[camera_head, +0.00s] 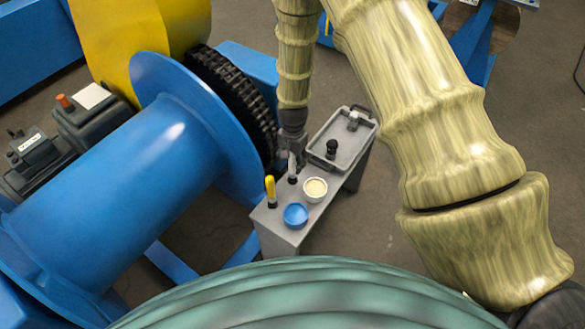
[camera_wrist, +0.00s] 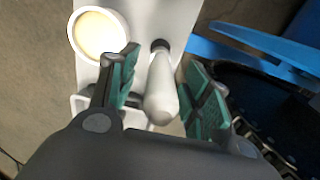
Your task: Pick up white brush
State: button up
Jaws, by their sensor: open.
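The white brush (camera_wrist: 161,88) shows in the wrist view with its handle toward me and its dark end on the grey bench (camera_wrist: 160,18). It lies between the two fingers of my gripper (camera_wrist: 153,95), which are open, with a gap on each side of the handle. In the head view the white brush (camera_head: 292,166) stands upright on the narrow grey bench (camera_head: 287,238). My gripper (camera_head: 292,150) is right at its upper part there and hides some of it. Whether a finger touches the handle cannot be told.
A cream-filled white bowl (camera_head: 315,188), a blue bowl (camera_head: 295,214) and a yellow-handled brush (camera_head: 270,190) stand close by. A grey tray (camera_head: 343,137) with a black-topped item lies behind. The blue drum (camera_head: 215,125) and dark chain (camera_head: 235,95) are close on the left.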

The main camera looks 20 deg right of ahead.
jog(key=shift+f, duration=0.15)
jog(key=shift+c, duration=0.2)
grip_shut()
